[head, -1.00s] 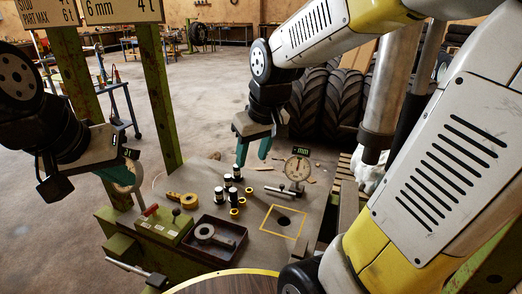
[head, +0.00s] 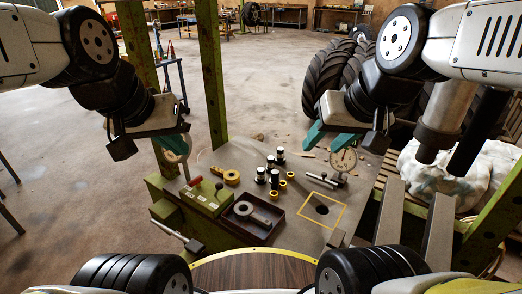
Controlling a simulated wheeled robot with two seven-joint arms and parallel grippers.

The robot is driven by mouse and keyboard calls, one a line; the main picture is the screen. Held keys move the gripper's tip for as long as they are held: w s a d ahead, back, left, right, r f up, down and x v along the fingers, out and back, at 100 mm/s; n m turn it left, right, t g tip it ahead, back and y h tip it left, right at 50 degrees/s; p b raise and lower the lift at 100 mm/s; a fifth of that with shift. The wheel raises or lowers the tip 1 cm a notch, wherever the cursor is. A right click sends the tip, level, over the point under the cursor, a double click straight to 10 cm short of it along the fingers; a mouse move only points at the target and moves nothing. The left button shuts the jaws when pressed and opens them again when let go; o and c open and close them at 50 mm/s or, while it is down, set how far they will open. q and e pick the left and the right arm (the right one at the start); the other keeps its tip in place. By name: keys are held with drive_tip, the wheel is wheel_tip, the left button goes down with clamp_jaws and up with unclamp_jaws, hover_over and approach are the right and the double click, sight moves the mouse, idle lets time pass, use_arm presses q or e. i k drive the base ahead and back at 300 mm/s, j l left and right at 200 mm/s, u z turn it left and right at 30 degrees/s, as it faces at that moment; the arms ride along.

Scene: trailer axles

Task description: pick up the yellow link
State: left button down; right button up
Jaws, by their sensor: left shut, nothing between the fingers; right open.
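The yellow link (head: 225,176) lies on the grey bench top (head: 228,155), at its left behind a green block with a red-handled lever. It looks flat, with a ring-shaped end. My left gripper (head: 176,148) is shut and empty, above and to the left of the link, in front of a round dial. My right gripper (head: 327,140) is open and empty, held over the right rear of the bench, well to the right of the link. Neither gripper touches the link.
A dark tray (head: 252,220) holds a grey link-shaped part. Several black-and-white cylinders and brass rings stand mid-bench. A dial gauge (head: 343,160) stands at the right, near a yellow square outline (head: 308,220) around a hole. A green post (head: 213,75) rises behind the bench.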

sight(231, 181)
drive_tip(key=i+j+z, duration=0.2)
drive_tip(key=j, duration=1.15)
drive_tip(key=i+j, duration=0.1)
drive_tip(key=j, duration=0.5)
drive_tip(key=i+j+z, duration=0.15)
drive_tip(key=j, duration=0.5)
drive_tip(key=i, duration=0.15)
